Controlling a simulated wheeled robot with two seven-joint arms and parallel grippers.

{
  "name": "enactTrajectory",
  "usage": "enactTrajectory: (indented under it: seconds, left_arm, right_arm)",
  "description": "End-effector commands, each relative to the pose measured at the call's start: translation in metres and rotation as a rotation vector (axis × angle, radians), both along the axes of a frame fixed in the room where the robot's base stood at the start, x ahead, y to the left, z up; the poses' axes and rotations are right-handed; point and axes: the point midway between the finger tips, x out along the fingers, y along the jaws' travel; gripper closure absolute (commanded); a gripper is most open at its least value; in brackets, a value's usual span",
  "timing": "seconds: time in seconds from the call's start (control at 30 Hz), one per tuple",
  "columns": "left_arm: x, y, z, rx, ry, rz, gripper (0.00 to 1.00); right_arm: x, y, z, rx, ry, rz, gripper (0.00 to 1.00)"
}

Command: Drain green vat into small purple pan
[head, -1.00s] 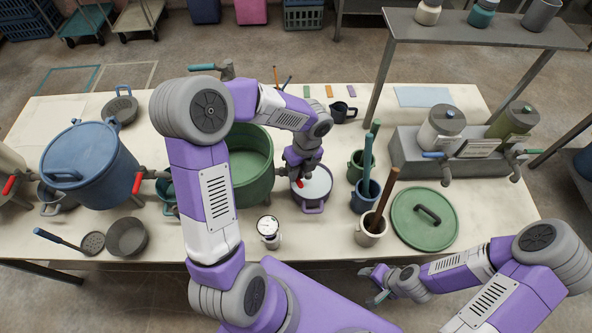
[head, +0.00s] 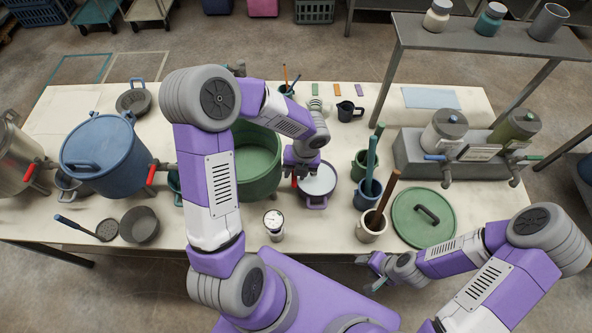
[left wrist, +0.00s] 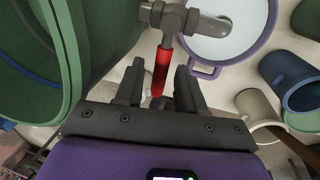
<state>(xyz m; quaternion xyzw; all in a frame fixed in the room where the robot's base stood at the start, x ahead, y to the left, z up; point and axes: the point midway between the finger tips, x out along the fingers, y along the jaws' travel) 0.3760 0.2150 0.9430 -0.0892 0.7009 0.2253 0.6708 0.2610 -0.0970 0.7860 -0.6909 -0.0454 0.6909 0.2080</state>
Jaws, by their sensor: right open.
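The green vat (head: 257,165) stands mid-table, partly hidden behind my left arm; its wall fills the left of the left wrist view (left wrist: 105,35). The small purple pan (head: 316,202) sits close to its right with white liquid inside. In the left wrist view, a grey tap (left wrist: 178,18) with a red lever (left wrist: 162,70) overlaps the pan's left edge. My left gripper (left wrist: 158,88) is open, its fingers on either side of the red lever with gaps showing. It also shows above the pan's left edge in the head view (head: 300,172). My right gripper (head: 369,273) is open and empty off the table's front edge.
A blue vat (head: 100,160) stands at left. Green, blue and cream pots (head: 370,232) with tools stand right of the pan. A green lid (head: 410,228) lies further right. A small white-topped jar (head: 273,222) stands in front of the vat.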

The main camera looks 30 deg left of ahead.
Motion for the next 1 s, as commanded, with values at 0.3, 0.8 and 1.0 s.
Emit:
enactTrajectory:
  seconds: [0.3,0.8,1.0]
  left_arm:
    - [0.000,-0.001,0.001,-0.001,0.000,0.003,0.57]
    - [0.006,-0.013,0.069,0.000,-0.002,0.003,0.57]
    - [0.006,-0.014,0.075,-0.001,-0.001,0.002,0.57]
  right_arm:
    - [0.000,0.000,0.000,0.000,0.000,0.000,0.48]
    - [0.000,0.000,0.017,0.000,0.000,0.000,0.48]
    - [0.000,0.000,0.017,0.000,0.000,0.000,0.48]
